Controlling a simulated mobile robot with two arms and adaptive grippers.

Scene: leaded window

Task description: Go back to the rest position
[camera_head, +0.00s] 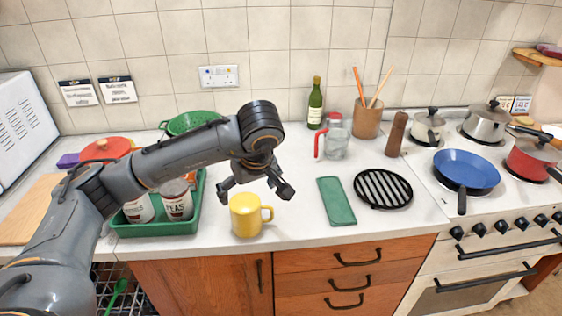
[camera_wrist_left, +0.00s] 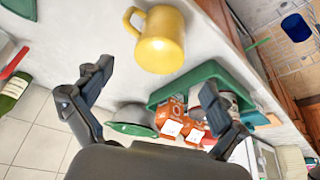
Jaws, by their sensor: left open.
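My left gripper (camera_head: 254,192) is open over the counter (camera_head: 300,222), its fingers spread and empty. A yellow mug (camera_head: 246,216) stands upright on the counter just below and in front of these fingers in the head view, its handle to the right. In the left wrist view the mug (camera_wrist_left: 161,40) lies beyond the open fingers of the gripper (camera_wrist_left: 158,92), with a gap between. I cannot tell from the pictures how high the fingers are above the counter. My right gripper does not show in either view.
A green tray (camera_head: 150,230) with cans stands left of the mug, partly behind my left arm. A green cloth (camera_head: 336,201) and black trivet (camera_head: 383,188) lie to the right. A glass jug (camera_head: 334,144), bottle (camera_head: 315,104) and utensil pot (camera_head: 367,119) stand behind. A blue pan (camera_head: 466,168) is on the stove.

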